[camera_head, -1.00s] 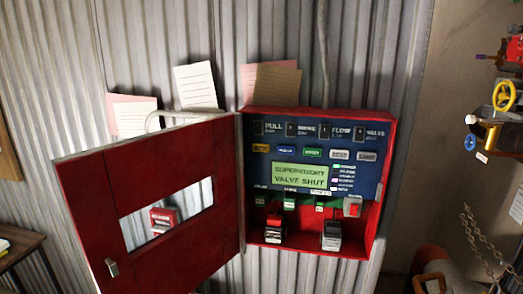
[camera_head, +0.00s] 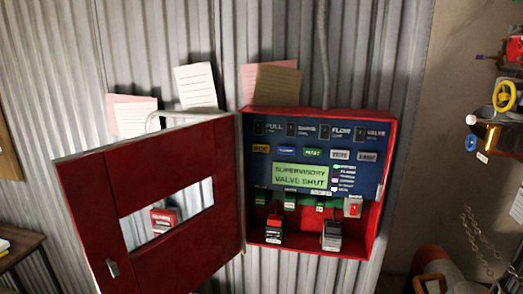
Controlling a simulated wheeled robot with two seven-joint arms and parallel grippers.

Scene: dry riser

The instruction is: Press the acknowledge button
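The open red alarm panel (camera_head: 384,180) hangs on the corrugated wall, right of centre. A row of small buttons crosses its dark blue face. The yellow button (camera_head: 261,149) is at the left end, with small lettering that looks like ACK but is blurred. To its right are a blue button (camera_head: 287,151), a green one (camera_head: 313,153) and two pale ones (camera_head: 340,155). The green display (camera_head: 300,176) below reads SUPERVISORY VALVE SHUT. Neither of my grippers is in view.
The red door (camera_head: 82,195) with a window is swung open to the left. Papers (camera_head: 196,87) are fixed above it. Two batteries or modules (camera_head: 331,236) sit in the panel's bottom. Valves (camera_head: 503,96) and a chain (camera_head: 478,230) are at the right. The space before the panel face looks clear.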

